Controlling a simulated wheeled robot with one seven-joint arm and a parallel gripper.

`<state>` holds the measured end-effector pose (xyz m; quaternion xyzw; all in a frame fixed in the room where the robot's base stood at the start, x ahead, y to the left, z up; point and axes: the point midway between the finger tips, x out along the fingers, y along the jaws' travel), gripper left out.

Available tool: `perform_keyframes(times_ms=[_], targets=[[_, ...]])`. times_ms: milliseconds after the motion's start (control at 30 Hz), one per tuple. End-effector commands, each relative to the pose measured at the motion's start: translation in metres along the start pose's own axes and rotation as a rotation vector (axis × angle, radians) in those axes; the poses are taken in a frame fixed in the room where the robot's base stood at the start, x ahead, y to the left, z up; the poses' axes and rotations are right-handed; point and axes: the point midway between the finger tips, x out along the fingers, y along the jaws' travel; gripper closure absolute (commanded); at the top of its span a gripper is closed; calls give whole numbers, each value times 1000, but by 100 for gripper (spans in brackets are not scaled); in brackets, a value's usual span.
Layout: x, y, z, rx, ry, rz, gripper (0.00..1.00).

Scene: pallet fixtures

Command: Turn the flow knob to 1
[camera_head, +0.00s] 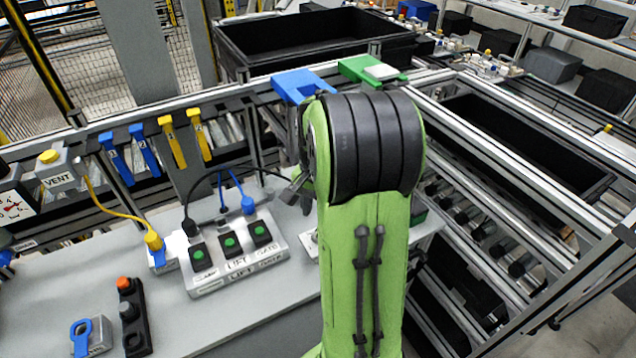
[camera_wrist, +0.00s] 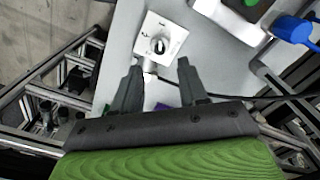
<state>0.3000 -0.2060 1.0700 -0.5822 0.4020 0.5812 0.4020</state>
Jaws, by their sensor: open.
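A white square plate with a round knob (camera_wrist: 158,45) shows in the wrist view; I take it to be the flow knob. A dark pointer mark crosses the knob, with small marks around it too small to read. My gripper (camera_wrist: 160,68) is open and empty, its two dark fingers spread just short of the plate, with the knob ahead of the gap between them. In the head view, my gripper (camera_head: 297,190) shows only in part beside my green arm. The plate (camera_head: 312,243) there is mostly hidden behind my arm.
A box with several green buttons (camera_head: 231,250) stands left of my gripper, with blue plugs and black cables. A yellow cable (camera_head: 118,212), a black box with a red button (camera_head: 130,312) and a blue-ringed part (camera_head: 88,337) lie further left. Blue and yellow clips (camera_head: 172,140) hang behind.

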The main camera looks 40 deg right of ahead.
Motion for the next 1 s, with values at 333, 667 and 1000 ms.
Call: perform_keyframes(times_ms=[333,667,1000], targets=[[-86,0,-1,1,2,-1,57],[-93,0,0,0,0,1,57],[-94,0,1,-4,1,0,57]])
